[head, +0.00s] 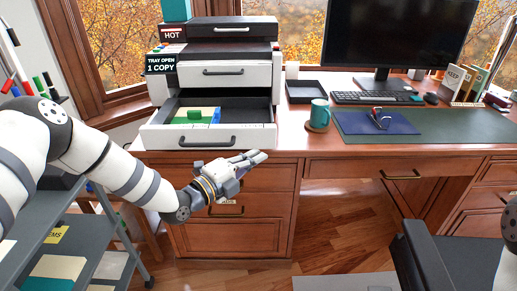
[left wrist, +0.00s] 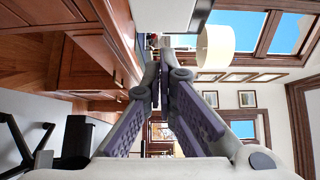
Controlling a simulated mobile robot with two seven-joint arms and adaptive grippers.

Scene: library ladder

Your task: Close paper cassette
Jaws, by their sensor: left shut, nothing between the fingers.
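The paper cassette (head: 209,136) is the lowest drawer of the white printer (head: 223,74). It is pulled out toward me, with a dark handle on its front. A green and yellow stack with a blue edge (head: 197,115) lies inside it. My left gripper (head: 262,156) is in front of and below the cassette's right part, fingers pointing right, apart from the handle as far as I can tell. Its fingers (left wrist: 162,80) are closed together and empty in the left wrist view. My right gripper is out of view.
The wooden desk (head: 300,146) holds a teal mug (head: 320,113), a black tray (head: 303,91), a keyboard (head: 371,97) and a monitor (head: 398,35). A grey cart (head: 75,225) stands at left and a dark chair (head: 425,255) at lower right. A sign (head: 160,64) reads "TRAY OPEN 1 COPY".

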